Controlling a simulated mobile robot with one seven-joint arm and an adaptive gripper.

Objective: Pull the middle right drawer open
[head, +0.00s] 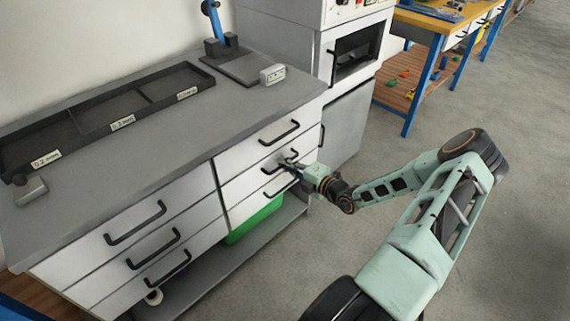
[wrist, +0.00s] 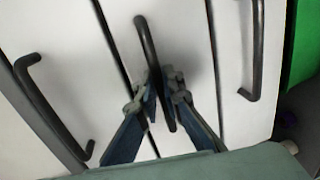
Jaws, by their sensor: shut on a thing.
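The middle right drawer (head: 240,185) is a white front in the right-hand stack of the grey bench, and it looks flush with its neighbours. Its black bar handle (wrist: 146,45) runs down the centre of the wrist view. My gripper (wrist: 163,90) has its fingers on either side of this handle and is shut on it. In the head view my gripper (head: 289,164) reaches the drawer from the right and hides part of the handle. The top right handle (head: 280,132) and the bottom right handle (wrist: 257,60) are free on either side.
A left stack of drawers (head: 118,246) with black handles stands beside it. A green bin (head: 255,219) sits on the shelf below. A grey cabinet (head: 347,120) stands to the right of the bench. The floor (head: 260,285) before the drawers is clear.

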